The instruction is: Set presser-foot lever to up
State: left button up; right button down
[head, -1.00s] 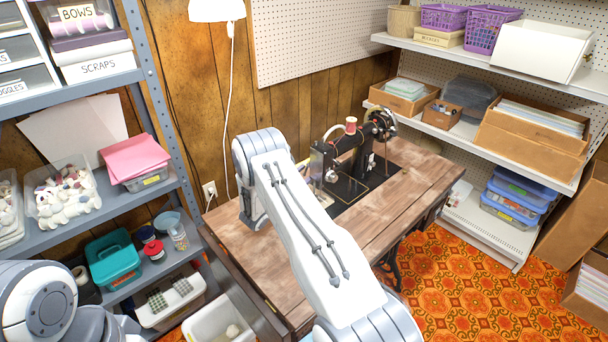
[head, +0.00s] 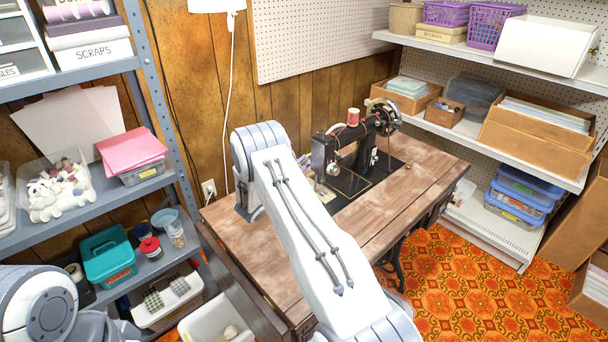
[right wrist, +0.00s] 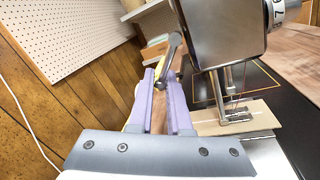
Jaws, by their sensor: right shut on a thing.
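The black sewing machine (head: 368,145) stands on a wooden treadle table (head: 405,195). In the right wrist view its metal head (right wrist: 222,30) is close, with the needle and presser foot (right wrist: 235,115) over a light plate. The presser-foot lever (right wrist: 169,58) is a dark grey arm beside the head, slanting down into my fingers. My right gripper (right wrist: 165,78) has purple fingers and is shut on this lever. In the head view my white right arm hides the gripper and lever. Whether the lever is up or down is hard to tell. My left gripper is out of view.
A grey shelf with tubs (head: 108,255) stands close at the left. White shelves (head: 440,120) with boxes and baskets stand at the right. A wood-panelled wall with a pegboard (head: 320,40) is behind the table. The table's right part is clear.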

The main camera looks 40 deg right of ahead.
jog(key=shift+w+a+r+m+g+h+b, duration=0.1)
jog(key=shift+w+r+m+g+h+b, duration=0.55)
jog(key=shift+m+b, duration=2.15)
jog(key=shift+s+d+r+m+g+b, duration=0.15)
jog(key=shift+r+m+b, duration=0.9)
jog(key=shift+m+b, duration=1.7)
jog(key=shift+w+a+r+m+g+h+b, duration=0.15)
jog(key=shift+w+r+m+g+h+b, duration=0.5)
jog(key=shift+m+b, duration=2.15)
jog(key=shift+s+r+n+y+b, duration=0.3)
jog(key=shift+n+b, duration=0.75)
jog(key=shift+b, duration=0.05)
jog(key=c, duration=0.9)
grip_release()
jog(key=shift+o, duration=0.2)
jog(key=p+v, duration=0.1)
jog(key=v, duration=0.9)
jog(key=shift+a, duration=0.25)
jog(key=shift+s+f, duration=0.1)
